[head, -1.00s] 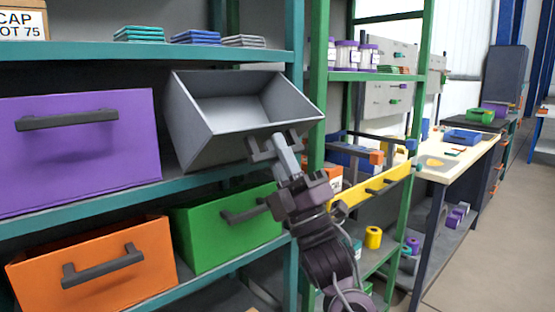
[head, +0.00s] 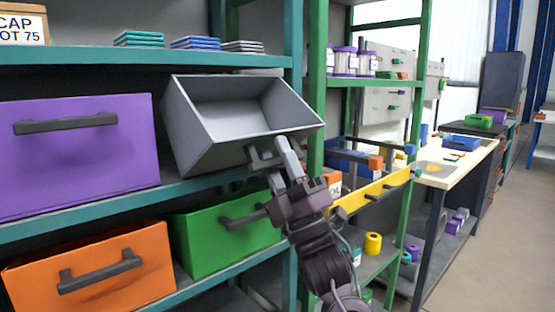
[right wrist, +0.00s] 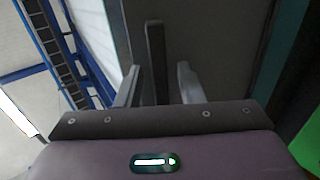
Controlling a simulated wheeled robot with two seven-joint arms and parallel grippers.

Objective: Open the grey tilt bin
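The grey tilt bin (head: 195,130) is on the upper shelf in the head view. It is tipped forward, and its empty inside shows. Its dark handle (head: 262,157) is low on the front, partly behind my right gripper. My right gripper (head: 284,160) is at this handle with its fingers apart. In the right wrist view the dark handle bar (right wrist: 155,62) stands between the two fingers of my right gripper (right wrist: 157,88), with a gap on each side. My left gripper is not in view.
A purple bin (head: 80,165) is left of the grey bin. An orange bin (head: 95,270) and a green bin (head: 215,250) are on the shelf below. A green rack post (head: 316,110) stands close on the right. A workbench (head: 450,172) is further right, beside open floor.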

